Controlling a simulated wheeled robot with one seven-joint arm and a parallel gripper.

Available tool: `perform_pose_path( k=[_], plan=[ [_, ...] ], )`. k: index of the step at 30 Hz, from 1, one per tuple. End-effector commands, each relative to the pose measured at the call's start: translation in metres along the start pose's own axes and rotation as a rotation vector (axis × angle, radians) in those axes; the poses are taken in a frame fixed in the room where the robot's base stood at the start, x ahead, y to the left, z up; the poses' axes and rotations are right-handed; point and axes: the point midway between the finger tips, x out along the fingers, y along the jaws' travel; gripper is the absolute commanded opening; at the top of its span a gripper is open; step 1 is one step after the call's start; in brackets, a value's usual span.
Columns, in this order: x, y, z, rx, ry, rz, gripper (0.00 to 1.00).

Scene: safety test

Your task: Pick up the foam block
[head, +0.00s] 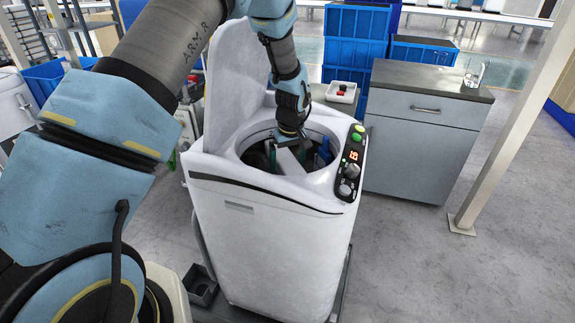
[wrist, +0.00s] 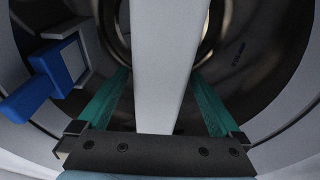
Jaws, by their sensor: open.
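A long pale grey block (wrist: 165,60), which looks like the foam block, runs up the middle of the wrist view. It lies between the two green fingers of my gripper (wrist: 160,77), with a visible gap on each side. My gripper is open. In the head view my gripper (head: 290,146) reaches down into the round opening of a white top-loading machine (head: 270,240). A pale part of the block (head: 287,161) shows below it. The block's lower end and the fingertips' depth against it are hard to judge.
A blue part with a grey face (wrist: 55,72) stands near the drum wall (wrist: 265,70), left of my fingers. The raised lid (head: 232,90) stands close to my arm. A control panel (head: 351,165) is on the machine's right rim. A grey cabinet (head: 420,150) stands behind right.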

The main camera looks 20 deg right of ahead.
Motion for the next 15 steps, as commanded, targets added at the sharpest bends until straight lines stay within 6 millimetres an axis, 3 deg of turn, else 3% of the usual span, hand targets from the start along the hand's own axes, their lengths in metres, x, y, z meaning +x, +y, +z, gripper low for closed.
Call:
perform_pose_path(
  k=[5, 15],
  plan=[
    [0.0001, 0.0001, -0.0002, 0.000, 0.000, 0.000, 0.98],
    [-0.0002, 0.0000, -0.0002, -0.001, 0.000, 0.000, 0.59]
  ],
)
